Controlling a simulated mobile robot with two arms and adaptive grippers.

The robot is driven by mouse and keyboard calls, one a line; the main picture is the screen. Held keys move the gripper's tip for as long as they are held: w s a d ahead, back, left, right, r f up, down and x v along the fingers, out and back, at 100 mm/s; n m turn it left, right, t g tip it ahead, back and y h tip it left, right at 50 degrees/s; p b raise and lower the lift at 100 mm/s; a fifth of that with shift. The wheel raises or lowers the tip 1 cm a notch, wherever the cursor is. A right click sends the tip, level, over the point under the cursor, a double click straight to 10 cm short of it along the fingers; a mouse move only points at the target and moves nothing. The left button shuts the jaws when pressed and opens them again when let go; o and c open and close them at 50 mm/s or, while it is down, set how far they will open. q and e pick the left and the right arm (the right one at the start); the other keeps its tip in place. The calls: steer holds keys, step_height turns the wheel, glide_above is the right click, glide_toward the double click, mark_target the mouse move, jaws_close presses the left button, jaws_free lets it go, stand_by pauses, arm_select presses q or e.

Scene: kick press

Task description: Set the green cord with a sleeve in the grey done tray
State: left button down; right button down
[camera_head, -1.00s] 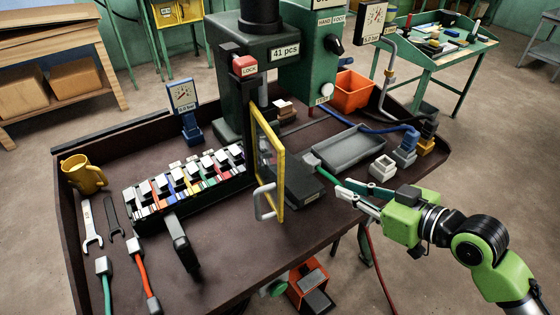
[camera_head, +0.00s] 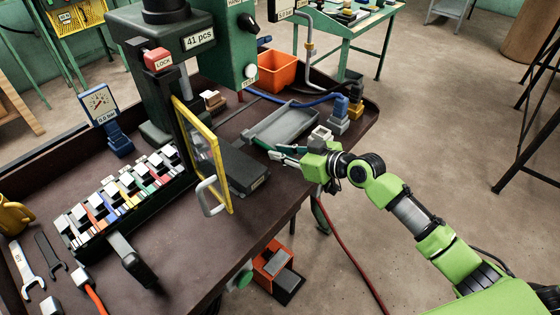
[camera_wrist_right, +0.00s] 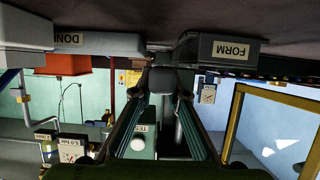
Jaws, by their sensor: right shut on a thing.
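The green cord (camera_head: 268,147) is held by my right gripper (camera_head: 279,155), whose fingers are closed on it. Its grey sleeve (camera_head: 248,134) points left, at the near-left end of the grey done tray (camera_head: 302,130). In the right wrist view, an upside-down picture, the fingers run together toward a dark grey end piece (camera_wrist_right: 163,80). The done tray (camera_wrist_right: 110,44) shows there at upper left, apart from the fingers. I cannot tell the cord's height above the table. The tray looks empty. My left gripper is out of view.
The dark form block (camera_head: 245,172) and yellow-framed guard (camera_head: 222,170) stand left of the gripper. The green press (camera_head: 225,70) rises behind. A white square holder (camera_head: 320,135) and blue fitting (camera_head: 340,115) sit right of the tray. An orange bin (camera_head: 270,70) is behind.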

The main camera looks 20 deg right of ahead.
mark_target(280, 168)
steer(key=shift+w+f, duration=0.45)
steer(key=shift+f, duration=1.65)
steer(key=shift+f, duration=0.1)
steer(key=c, duration=2)
jaws_free()
